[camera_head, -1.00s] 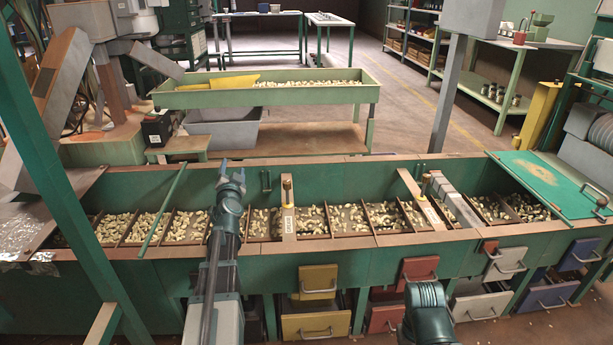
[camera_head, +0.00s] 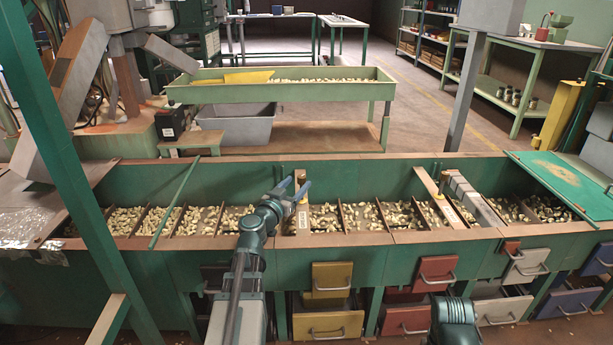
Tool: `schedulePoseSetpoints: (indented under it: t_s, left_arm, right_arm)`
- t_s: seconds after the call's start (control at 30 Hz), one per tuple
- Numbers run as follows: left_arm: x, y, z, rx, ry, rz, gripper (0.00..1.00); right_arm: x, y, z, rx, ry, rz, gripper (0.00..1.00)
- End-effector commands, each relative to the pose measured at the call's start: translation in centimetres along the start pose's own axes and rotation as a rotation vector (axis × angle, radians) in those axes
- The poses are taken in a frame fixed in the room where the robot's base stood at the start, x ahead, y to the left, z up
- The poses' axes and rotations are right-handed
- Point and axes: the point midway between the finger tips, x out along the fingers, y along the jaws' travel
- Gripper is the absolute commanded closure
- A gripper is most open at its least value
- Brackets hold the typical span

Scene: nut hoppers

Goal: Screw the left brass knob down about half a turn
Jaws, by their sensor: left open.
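The left brass knob (camera_head: 301,174) stands upright on a wooden crosspiece with a white label (camera_head: 303,219) over the long green hopper trough. My left gripper (camera_head: 295,188) is open beside the knob, its two blue-grey fingers pointing up and right toward it. The fingers overlap the knob and its post in the picture, so I cannot tell whether they touch or straddle it. A second brass knob (camera_head: 443,178) stands on another crosspiece to the right. Only a dark part of my right arm shows at the bottom; its gripper is out of view.
The green trough (camera_head: 400,243) holds nuts in several compartments. Coloured drawers, such as a yellow one (camera_head: 332,278) and a red one (camera_head: 437,268), line its front. A green post (camera_head: 72,165) rises at left.

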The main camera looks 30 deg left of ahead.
Motion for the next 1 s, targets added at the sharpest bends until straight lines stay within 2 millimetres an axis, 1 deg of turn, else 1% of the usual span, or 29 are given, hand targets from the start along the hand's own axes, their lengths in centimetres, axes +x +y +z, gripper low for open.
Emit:
schedulePoseSetpoints:
  t_s: [0.17,0.4,0.5,0.6,0.83,0.97,1.0]
  left_arm:
    - [1.9,-0.1,0.0,0.001,0.0,0.001,0.36]
    - [5.6,-0.1,0.0,0.001,0.0,0.001,0.36]
    - [6.8,-0.1,0.0,0.001,0.0,0.001,0.36]
    - [7.3,0.0,0.0,0.001,0.0,0.0,0.36]
    - [7.2,0.0,0.0,0.001,0.0,-0.001,0.36]
    - [7.2,0.0,0.0,0.001,0.0,-0.001,0.6]
    - [7.2,0.0,0.0,0.001,0.0,-0.001,0.67]
  right_arm:
    - [0.0,0.0,0.0,0.0,0.0,0.0,1.0]
    - [0.0,0.0,0.0,0.0,0.0,0.0,1.0]
    - [0.0,0.0,0.0,0.0,0.0,0.0,1.0]
    - [0.0,0.0,0.0,0.0,0.0,0.0,1.0]
    - [0.0,0.0,0.0,0.0,0.0,0.0,1.0]
    - [0.0,0.0,0.0,0.0,0.0,0.0,1.0]
    - [0.0,0.0,0.0,0.0,0.0,0.0,1.0]
